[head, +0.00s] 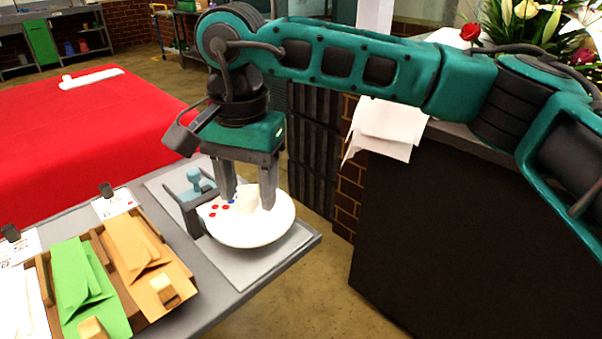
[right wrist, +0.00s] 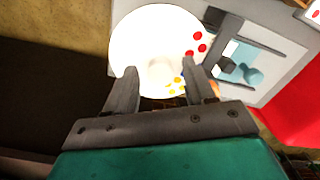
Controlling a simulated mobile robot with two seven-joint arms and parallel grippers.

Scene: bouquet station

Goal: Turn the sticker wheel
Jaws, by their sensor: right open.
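The sticker wheel (head: 262,232) is a white disc lying on a grey base plate at the right end of the grey table. It carries red and blue dots in the head view. The wheel also shows in the right wrist view (right wrist: 140,30), with red and yellow dots. A white raised hub (head: 247,199) stands at its middle. My right gripper (head: 248,204) points down over the wheel, with its open fingers on either side of the hub. In the right wrist view the hub (right wrist: 160,70) lies between the fingertips; I cannot tell whether they touch it. My left gripper is not in view.
A dark bracket (head: 189,212) and a light-blue knobbed piece (head: 195,181) stand beside the wheel. A wooden rack (head: 159,236) holds green and brown envelopes at left. A red-covered table (head: 80,125) lies behind. A black counter (head: 440,230) with flowers stands at right.

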